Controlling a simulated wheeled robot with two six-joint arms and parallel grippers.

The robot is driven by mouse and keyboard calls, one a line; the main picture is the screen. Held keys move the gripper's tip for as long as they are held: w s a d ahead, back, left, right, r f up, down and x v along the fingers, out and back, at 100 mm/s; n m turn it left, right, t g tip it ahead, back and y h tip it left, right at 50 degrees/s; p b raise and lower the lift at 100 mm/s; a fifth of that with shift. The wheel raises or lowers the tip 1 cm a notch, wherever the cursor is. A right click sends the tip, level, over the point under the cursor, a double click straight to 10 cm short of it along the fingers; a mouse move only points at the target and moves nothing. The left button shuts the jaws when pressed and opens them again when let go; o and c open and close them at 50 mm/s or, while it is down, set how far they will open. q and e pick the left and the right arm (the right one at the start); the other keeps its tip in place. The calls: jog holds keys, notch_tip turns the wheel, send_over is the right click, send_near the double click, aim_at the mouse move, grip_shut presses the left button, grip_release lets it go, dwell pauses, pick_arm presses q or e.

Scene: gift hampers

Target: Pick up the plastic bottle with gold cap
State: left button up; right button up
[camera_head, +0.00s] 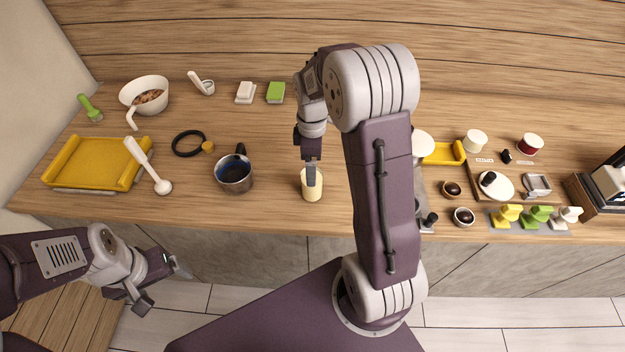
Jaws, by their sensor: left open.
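I cannot make out a plastic bottle with a gold cap for certain. A cream cylinder (313,190) stands near the table's front edge, and its top is partly hidden. My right gripper (311,176) points down over this cylinder. Only one finger shows clearly, so I cannot tell whether it is open or touching the cylinder. My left gripper (163,285) is open and empty in front of the table, low at the left. My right arm hides part of the table's middle.
On the wooden table (270,208) stand a dark mug (234,176), a yellow tray (88,163), a white ladle (149,166), a black ring (187,144) and a white bowl (145,94). A wooden board (512,167) and several coloured stamps stand at the right.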

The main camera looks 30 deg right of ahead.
notch_tip(320, 180, down, 5)
jog(key=shift+f+p, duration=0.1)
jog(key=shift+p, duration=0.3)
jog(key=shift+a, duration=0.15)
jog(key=c, duration=1.6)
notch_tip(320, 180, up, 4)
jog(key=shift+w+r+b, duration=0.1)
jog(key=shift+w+b, duration=0.05)
jog(key=shift+b, duration=0.15)
jog(key=s+d+r, duration=0.1)
jog(key=s+r, duration=0.1)
jog(key=s, duration=0.1)
jog(key=s+d+r+b, duration=0.1)
jog(key=s+r, duration=0.1)
jog(key=s, duration=0.2)
jog(key=s+d+r, duration=0.2)
jog(key=s+r, duration=0.1)
jog(key=s, duration=0.1)
jog(key=shift+s, duration=0.1)
